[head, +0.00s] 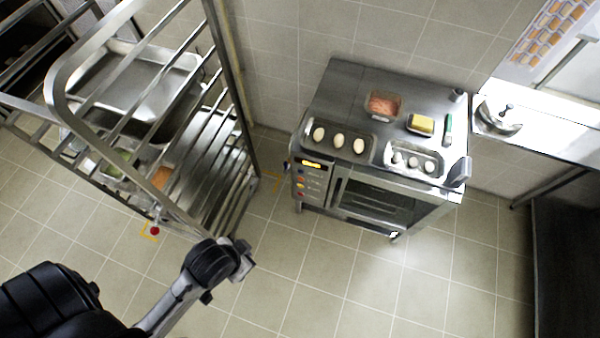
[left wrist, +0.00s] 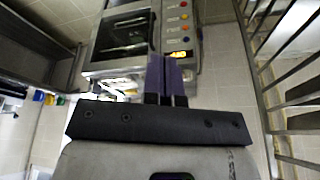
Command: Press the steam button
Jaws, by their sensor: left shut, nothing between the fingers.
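The steel oven (head: 375,205) stands against the wall. The control panel (head: 313,182) on its left front has a lit yellow display (head: 311,163) and a column of several small coloured buttons (head: 300,180). I cannot read which one is the steam button. In the left wrist view the panel shows at the top, with its buttons (left wrist: 183,28) and the display (left wrist: 180,54). My left gripper (head: 246,258) is below and left of the panel in the head view, apart from it. Its fingers (left wrist: 166,62) are shut and empty, overlapping the oven front in the wrist view. My right gripper is not in view.
Eggs (head: 338,140) and food containers (head: 383,105) stand on the oven top. A counter with a bowl (head: 498,118) is at the right. The floor (head: 330,280) before the oven is clear.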

